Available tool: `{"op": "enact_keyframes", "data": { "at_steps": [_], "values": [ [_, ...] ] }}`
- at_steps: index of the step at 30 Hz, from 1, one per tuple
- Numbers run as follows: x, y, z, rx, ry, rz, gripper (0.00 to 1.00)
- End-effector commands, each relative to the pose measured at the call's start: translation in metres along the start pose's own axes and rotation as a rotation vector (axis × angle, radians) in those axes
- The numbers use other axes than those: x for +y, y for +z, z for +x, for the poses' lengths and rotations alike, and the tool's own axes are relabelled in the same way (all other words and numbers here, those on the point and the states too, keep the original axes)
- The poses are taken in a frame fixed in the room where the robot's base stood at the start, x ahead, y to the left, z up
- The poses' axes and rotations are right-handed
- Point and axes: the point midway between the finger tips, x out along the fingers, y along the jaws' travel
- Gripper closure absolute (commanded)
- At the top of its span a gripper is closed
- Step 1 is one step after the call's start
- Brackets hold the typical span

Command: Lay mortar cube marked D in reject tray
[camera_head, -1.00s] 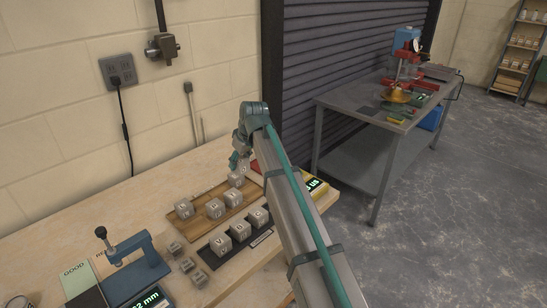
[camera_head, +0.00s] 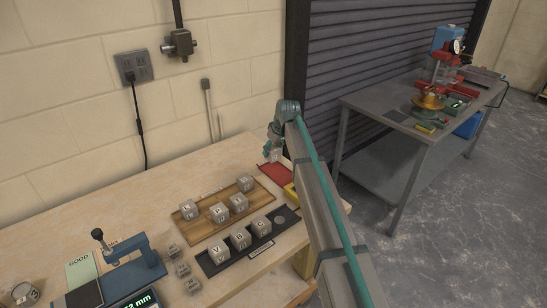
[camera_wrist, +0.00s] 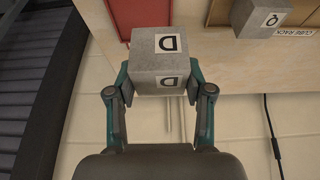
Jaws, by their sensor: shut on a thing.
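My gripper (camera_wrist: 157,88) is shut on a grey mortar cube (camera_wrist: 150,48) with white labels reading D on two visible faces. In the head view, my gripper (camera_head: 274,152) holds this cube above or beside the back edge of the red reject tray (camera_head: 274,172); the exact height is hard to tell. In the wrist view the red tray (camera_wrist: 118,14) lies beyond the cube, partly hidden by it. My arm hides the right part of the tray in the head view.
A wooden cube rack (camera_head: 264,197) with several lettered cubes stands left of the red tray. A dark tray (camera_head: 206,266) with three cubes and a round disc lies in front. A blue press-like device (camera_head: 135,272) stands at left. The wall is close behind.

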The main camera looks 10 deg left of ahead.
Motion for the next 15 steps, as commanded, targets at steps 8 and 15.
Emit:
{"op": "enact_keyframes", "data": {
  "at_steps": [8,15],
  "values": [
    [0.020,-0.006,0.042,-0.001,-0.002,0.001,0.95],
    [0.026,-0.008,0.055,-0.001,-0.001,0.000,0.95]
  ]
}}
